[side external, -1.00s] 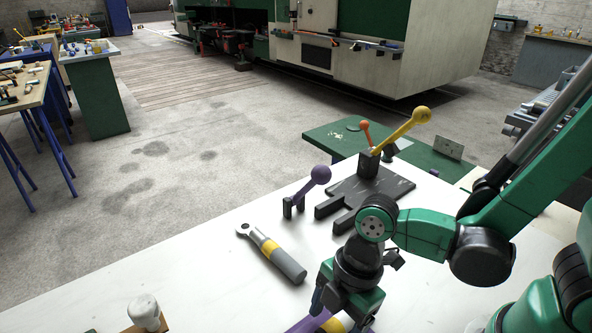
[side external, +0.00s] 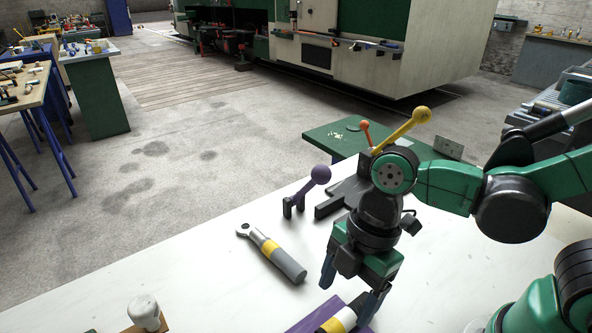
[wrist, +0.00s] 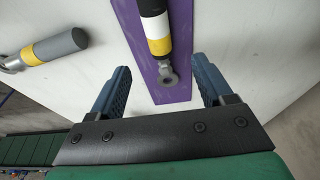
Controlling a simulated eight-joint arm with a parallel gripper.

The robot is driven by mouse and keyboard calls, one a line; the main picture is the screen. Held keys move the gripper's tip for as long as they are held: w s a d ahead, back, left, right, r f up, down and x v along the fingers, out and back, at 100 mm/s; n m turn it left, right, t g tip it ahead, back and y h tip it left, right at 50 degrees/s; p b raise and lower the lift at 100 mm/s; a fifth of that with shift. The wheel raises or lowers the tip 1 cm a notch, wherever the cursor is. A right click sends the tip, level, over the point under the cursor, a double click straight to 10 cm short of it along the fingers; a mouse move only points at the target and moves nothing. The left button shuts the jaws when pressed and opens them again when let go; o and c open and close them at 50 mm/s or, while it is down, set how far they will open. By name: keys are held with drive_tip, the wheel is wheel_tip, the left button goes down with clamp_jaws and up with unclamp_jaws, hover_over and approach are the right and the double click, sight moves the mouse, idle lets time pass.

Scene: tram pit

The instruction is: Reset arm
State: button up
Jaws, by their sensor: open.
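My gripper (side external: 347,286) is open and empty, above the white table. Its two blue fingers also show in the wrist view (wrist: 160,88), spread apart on either side of a purple strip (wrist: 177,84). A tool with a black, white and yellow handle and a grey metal end (wrist: 157,38) lies on that strip. In the side view this tool (side external: 341,319) is partly cut off at the bottom edge, below my gripper. The fingers do not appear to touch it.
A ratchet-like tool with a grey and yellow handle (side external: 273,254) lies on the white table (side external: 215,280), left of my gripper. Behind stand a purple-knobbed lever (side external: 317,178) and a dark fixture with a yellow-knobbed lever (side external: 410,127). A white-knobbed item (side external: 145,312) is at front left.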

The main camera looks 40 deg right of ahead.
drive_tip(key=w+d+r+m+t+h, duration=0.1)
drive_tip(key=w+d+r+m+t, duration=0.2)
drive_tip(key=m, duration=0.6)
drive_tip(key=w+d+r+m+t+h, duration=0.1)
drive_tip(key=w+d+r+m+t, duration=0.2)
drive_tip(key=d+m, duration=0.5)
drive_tip(key=shift+w+d+r+m+t+h, duration=0.3)
drive_tip(key=shift+w+m+t+h, duration=0.1)
drive_tip(key=shift+m+t, duration=0.15)
